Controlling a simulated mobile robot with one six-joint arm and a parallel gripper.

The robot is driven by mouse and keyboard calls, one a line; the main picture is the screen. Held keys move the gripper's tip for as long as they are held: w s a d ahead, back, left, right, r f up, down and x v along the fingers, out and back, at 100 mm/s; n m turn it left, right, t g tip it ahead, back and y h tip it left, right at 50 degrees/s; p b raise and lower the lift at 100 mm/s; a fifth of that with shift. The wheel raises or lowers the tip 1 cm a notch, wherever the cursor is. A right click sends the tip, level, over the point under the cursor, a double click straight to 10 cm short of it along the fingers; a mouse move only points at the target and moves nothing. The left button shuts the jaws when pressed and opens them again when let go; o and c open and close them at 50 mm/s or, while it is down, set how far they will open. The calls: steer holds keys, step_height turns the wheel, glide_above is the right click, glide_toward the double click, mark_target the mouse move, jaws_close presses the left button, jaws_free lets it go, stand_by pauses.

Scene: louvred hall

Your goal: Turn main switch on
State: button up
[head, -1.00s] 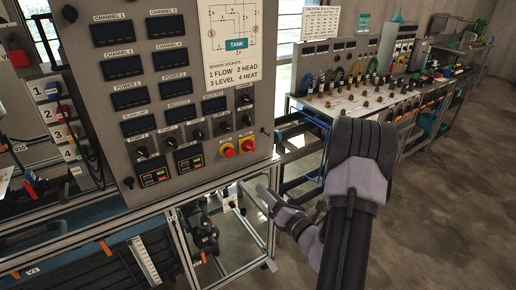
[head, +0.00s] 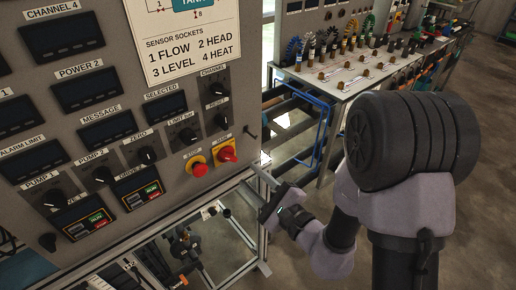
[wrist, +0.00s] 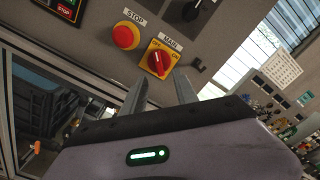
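The main switch (head: 227,154) is a red rotary knob on a yellow square plate, at the lower right of the grey control panel.
The grey panel (head: 85,140) carries several black knobs and displays. A small black peg (wrist: 198,65) sticks out right of the switch. A metal frame (head: 243,232) stands below the panel. A bench (head: 345,85) with several cables stands behind at the right.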

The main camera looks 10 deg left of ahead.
mark_target(231, 160)
steer(key=p+x, duration=0.2)
steer(key=x, duration=0.6)
steer(key=shift+a+r+p, duration=0.15)
steer(key=shift+a+p, duration=0.05)
steer(key=shift+p, duration=0.1)
steer(key=shift+w+a+f, duration=0.2)
steer(key=shift+w+a, duration=0.1)
steer(key=shift+a, duration=0.05)
jaws_close()
stand_by(0.8)
